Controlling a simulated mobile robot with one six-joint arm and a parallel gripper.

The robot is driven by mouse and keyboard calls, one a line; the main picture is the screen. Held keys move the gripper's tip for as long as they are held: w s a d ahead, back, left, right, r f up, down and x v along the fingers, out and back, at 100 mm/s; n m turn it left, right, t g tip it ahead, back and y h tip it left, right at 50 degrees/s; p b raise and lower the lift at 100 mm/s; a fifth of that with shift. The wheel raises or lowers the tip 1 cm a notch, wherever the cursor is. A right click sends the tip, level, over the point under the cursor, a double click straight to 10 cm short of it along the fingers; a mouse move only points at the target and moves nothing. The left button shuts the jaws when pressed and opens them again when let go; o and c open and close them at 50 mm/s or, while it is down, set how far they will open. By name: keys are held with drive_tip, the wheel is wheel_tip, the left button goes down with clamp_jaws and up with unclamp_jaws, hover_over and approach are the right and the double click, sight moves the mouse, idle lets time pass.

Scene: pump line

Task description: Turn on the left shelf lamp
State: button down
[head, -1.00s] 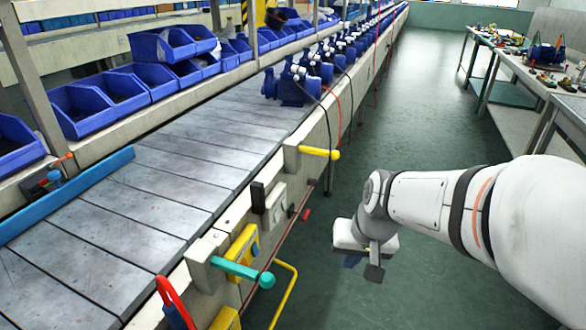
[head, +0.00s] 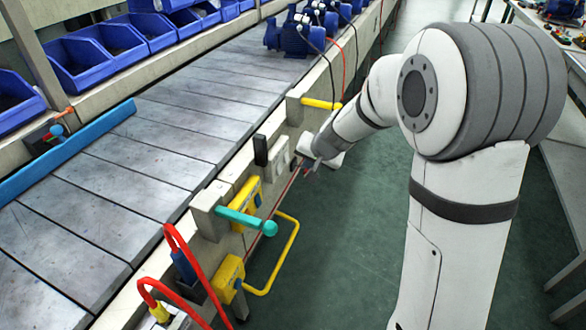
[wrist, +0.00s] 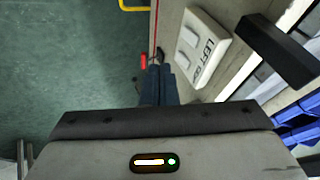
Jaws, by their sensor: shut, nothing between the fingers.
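A white switch plate (wrist: 203,48) on the conveyor's side shows in the wrist view, with two pale rockers and lettering of which I can read "LEFT". In the head view the pale switch plate (head: 279,157) sits just left of my gripper. My gripper (wrist: 156,72) is shut and empty; its dark blue fingers are together. The fingertips are beside the plate, apart from it as far as I can see, on its left in the wrist view. In the head view the gripper (head: 308,165) is partly hidden by my wrist. I cannot see the lamp itself.
A black block (head: 260,150) stands out beside the plate. A yellow lever (head: 318,103) and a teal lever (head: 245,219) stick out from the conveyor side. A small red handle (wrist: 144,62) is close to the fingertips. A yellow rail (head: 288,255) juts out nearer me.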

sight(279, 169)
drive_tip(key=w+a+f+b, duration=0.1)
drive_tip(key=w+a+f, duration=0.5)
drive_tip(key=f, duration=0.3)
drive_tip(key=shift+a, duration=0.25)
drive_tip(key=shift+b, duration=0.65)
drive_tip(key=shift+r, duration=0.1)
drive_tip(key=shift+r+p, duration=0.65)
drive_tip(key=shift+r, duration=0.1)
